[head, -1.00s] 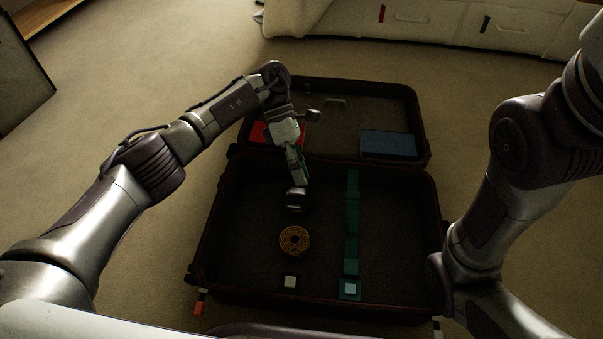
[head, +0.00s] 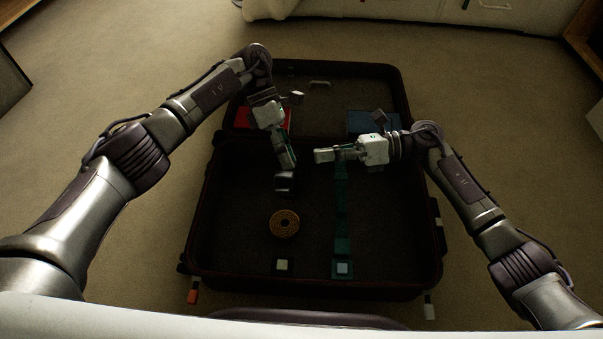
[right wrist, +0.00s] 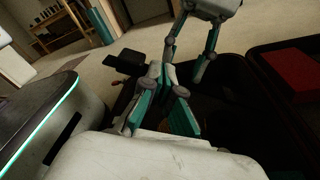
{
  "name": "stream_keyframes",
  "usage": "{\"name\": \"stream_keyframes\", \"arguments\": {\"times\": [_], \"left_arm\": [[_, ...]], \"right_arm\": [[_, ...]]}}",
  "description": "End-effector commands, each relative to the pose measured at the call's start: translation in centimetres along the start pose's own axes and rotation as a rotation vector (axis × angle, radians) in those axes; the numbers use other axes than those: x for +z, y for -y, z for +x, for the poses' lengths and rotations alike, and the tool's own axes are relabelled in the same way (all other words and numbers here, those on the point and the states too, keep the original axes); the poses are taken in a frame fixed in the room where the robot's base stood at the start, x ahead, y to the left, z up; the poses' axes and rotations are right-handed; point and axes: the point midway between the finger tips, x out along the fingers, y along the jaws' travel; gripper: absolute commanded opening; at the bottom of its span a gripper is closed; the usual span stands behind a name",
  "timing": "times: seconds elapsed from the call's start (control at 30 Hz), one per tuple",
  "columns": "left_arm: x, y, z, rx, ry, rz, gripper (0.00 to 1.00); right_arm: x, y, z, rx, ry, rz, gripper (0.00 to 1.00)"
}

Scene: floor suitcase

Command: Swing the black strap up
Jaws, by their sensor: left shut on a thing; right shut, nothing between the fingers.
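My left gripper (head: 287,164) is shut on a dark piece of the black strap (head: 285,182), above the left half of the open suitcase base. The rest of that strap is hard to tell from the dark lining. A small black plate with a pale square (head: 283,265) lies near the front edge below it. My right gripper (head: 320,156) is shut and empty, to the right of the left one and over the far end of the teal strap (head: 341,215). The right wrist view shows its fingers (right wrist: 166,100) close to my left gripper.
The suitcase (head: 200,225) lies open on carpet, its lid at the back. A tan coiled ring (head: 284,223) sits in the base. A red item (head: 245,118) and a blue item (head: 360,122) lie in the lid.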

Motion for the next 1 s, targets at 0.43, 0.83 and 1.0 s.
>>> {"name": "stream_keyframes", "arguments": {"times": [0.43,0.83,1.0], "left_arm": [[-0.1,-0.1,0.0,0.002,0.0,-0.002,0.0],[-0.1,-0.1,0.0,0.002,0.0,-0.002,0.0],[0.0,-0.1,0.0,0.003,0.0,-0.002,0.0]], "right_arm": [[-7.9,3.2,-1.3,-0.053,-0.172,0.022,0.0],[-9.1,3.6,7.0,-0.053,-0.168,0.024,0.0],[-6.3,3.7,6.0,-0.059,-0.169,0.02,0.0]]}}
